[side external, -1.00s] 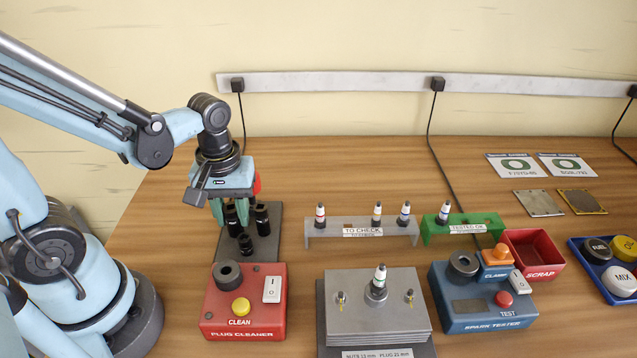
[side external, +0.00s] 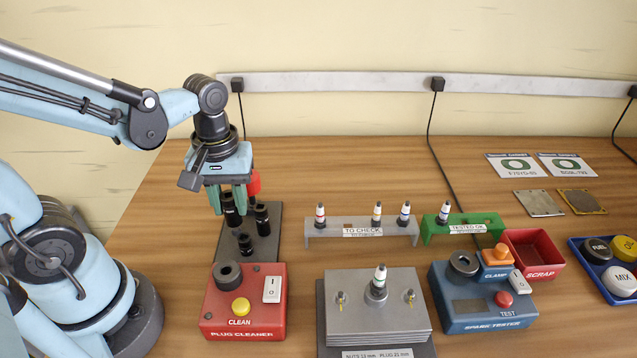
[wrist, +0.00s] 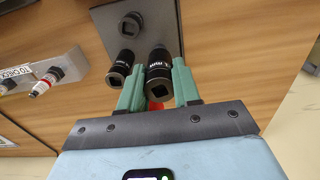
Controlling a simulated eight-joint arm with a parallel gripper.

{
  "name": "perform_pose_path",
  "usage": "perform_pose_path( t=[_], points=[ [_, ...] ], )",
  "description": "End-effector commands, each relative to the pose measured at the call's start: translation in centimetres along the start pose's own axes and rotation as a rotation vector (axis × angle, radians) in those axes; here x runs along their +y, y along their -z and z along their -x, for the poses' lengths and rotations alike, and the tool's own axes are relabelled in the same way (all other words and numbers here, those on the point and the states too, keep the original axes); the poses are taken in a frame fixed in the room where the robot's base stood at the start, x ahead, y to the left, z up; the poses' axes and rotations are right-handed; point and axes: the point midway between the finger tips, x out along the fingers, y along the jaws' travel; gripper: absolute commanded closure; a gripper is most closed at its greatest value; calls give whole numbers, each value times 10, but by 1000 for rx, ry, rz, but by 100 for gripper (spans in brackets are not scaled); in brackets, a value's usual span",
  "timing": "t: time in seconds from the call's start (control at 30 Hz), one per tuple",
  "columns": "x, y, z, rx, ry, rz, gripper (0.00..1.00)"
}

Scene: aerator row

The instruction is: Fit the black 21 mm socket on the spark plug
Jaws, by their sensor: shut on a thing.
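My gripper (side external: 228,204) is shut on a tall black socket (side external: 231,214) at the sockets' grey plate, on the left of the bench. In the wrist view the held socket (wrist: 158,70) stands between the two green fingers, with white lettering that is hard to read.
Two other black sockets, one tall (side external: 262,219) and one short (side external: 245,244), stand on the grey plate (side external: 268,246) close by. The red plug cleaner (side external: 220,312) is in front of it. The TO CHECK rack (side external: 330,230) with several plugs and the blue spark tester (side external: 470,310) stand further right.

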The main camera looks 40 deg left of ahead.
Motion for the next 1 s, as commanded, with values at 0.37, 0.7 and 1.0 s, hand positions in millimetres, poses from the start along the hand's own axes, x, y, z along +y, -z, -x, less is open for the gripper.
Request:
perform_pose_path(
  t=[0.37, 0.7, 1.0],
  points=[
    [0, 0, 56, 0, 0, 0, 98],
    [-1, -1, 133, 0, 0, 0, 98],
    [0, 0, 192, 0, 0, 0, 98]
  ],
)
